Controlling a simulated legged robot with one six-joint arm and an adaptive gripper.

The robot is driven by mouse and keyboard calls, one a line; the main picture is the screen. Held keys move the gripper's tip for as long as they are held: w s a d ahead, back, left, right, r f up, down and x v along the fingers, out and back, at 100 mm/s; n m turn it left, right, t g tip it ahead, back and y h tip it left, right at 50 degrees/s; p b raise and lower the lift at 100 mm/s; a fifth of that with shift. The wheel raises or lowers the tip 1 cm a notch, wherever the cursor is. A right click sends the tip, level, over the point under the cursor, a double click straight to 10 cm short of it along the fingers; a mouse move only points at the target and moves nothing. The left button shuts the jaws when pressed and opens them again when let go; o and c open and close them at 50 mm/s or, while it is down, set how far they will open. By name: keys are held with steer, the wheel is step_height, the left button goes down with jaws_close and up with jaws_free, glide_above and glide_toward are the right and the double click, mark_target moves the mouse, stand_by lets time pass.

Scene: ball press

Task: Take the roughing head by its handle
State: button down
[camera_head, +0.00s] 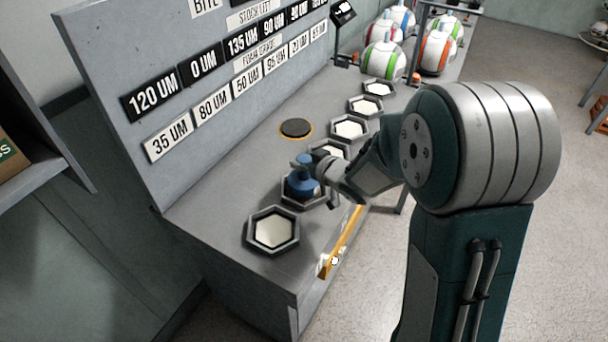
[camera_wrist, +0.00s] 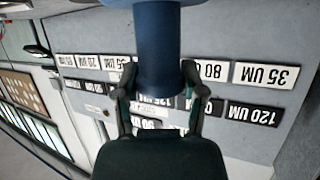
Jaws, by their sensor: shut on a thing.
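The blue roughing head (camera_head: 306,182) stands at one of the hexagonal trays (camera_head: 291,201) on the grey bench, second from the near end. My gripper (camera_head: 318,174) is at its upper part, reaching in from the right. In the wrist view the blue handle (camera_wrist: 158,62) runs down between the two fingers, and my gripper (camera_wrist: 157,88) is shut on it. The lower part of the head is out of the wrist view. I cannot tell whether the head rests in the tray or is slightly raised.
An empty-looking hexagonal tray (camera_head: 273,231) sits at the near end; more trays line the bench's front edge. A dark round pad (camera_head: 296,128) lies behind. A board of grit labels (camera_head: 213,106) stands at the back. A yellow strip (camera_head: 342,243) runs along the front edge. Striped balls (camera_head: 384,60) stand at the far end.

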steer(key=shift+r, duration=0.1)
steer(key=shift+r, duration=0.2)
step_height(320, 180, up, 2)
steer(key=shift+a+r, duration=0.1)
steer(key=shift+r, duration=0.15)
steer(key=s+d+r, duration=0.2)
steer(key=d+r, duration=0.8)
steer(key=d, duration=0.4)
steer(key=shift+s, duration=0.35)
